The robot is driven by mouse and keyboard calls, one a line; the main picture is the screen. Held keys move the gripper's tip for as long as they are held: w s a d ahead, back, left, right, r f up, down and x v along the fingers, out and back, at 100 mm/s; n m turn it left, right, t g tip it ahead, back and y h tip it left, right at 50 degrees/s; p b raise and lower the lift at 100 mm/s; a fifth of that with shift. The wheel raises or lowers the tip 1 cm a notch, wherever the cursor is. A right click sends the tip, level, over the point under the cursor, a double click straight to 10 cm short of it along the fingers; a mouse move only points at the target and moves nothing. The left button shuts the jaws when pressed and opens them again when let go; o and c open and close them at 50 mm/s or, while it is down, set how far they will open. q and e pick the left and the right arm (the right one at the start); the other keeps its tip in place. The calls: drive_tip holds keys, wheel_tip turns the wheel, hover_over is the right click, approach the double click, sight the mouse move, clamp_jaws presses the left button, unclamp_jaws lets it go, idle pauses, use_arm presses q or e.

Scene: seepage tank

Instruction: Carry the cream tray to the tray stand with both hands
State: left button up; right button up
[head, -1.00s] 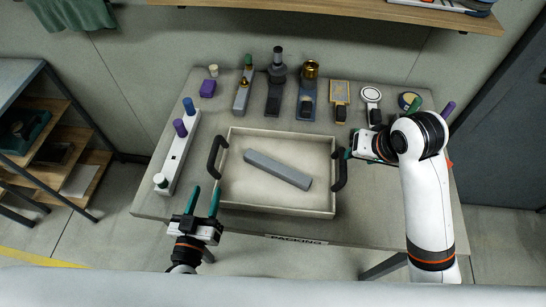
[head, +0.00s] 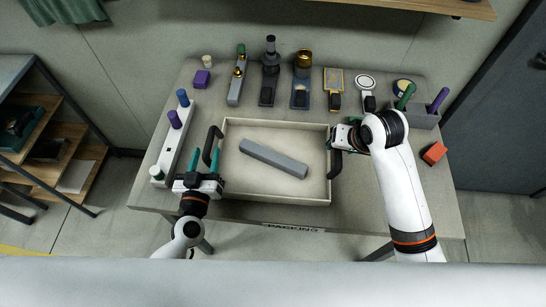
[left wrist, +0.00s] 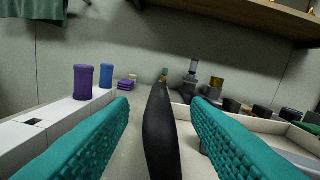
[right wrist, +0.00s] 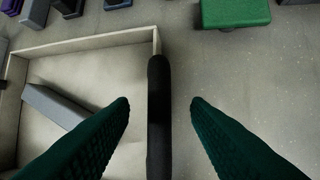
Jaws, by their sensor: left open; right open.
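The cream tray (head: 275,195) lies on the table with a grey bar (head: 273,158) inside it. It has a black handle on each side. My left gripper (head: 205,162) is open at the left handle (head: 211,143); in the left wrist view that handle (left wrist: 160,135) stands between the two teal fingers, with gaps on both sides. My right gripper (head: 332,143) is open at the right handle (head: 336,165); in the right wrist view that handle (right wrist: 159,115) lies between the fingers, apart from both. I cannot make out a tray stand.
A white rack (head: 175,140) with purple and blue pegs stands close left of the tray. Several tools and holders line the table's back, including a brass-topped one (head: 302,80). An orange block (head: 434,153) lies at the right. A shelf (head: 400,8) hangs above the back.

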use_arm(q)
drive_tip(key=shift+w+d, duration=0.1)
drive_tip(key=shift+w, duration=1.65)
use_arm(e)
drive_tip(key=shift+x, duration=1.75)
use_arm(q)
drive_tip(key=shift+c, duration=0.5)
use_arm(e)
drive_tip(key=shift+c, duration=0.5)
use_arm(q)
clamp_jaws()
use_arm(e)
clamp_jaws()
use_arm(q)
drive_tip(key=shift+r, duration=0.1)
use_arm(e)
drive_tip(key=shift+r, duration=0.1)
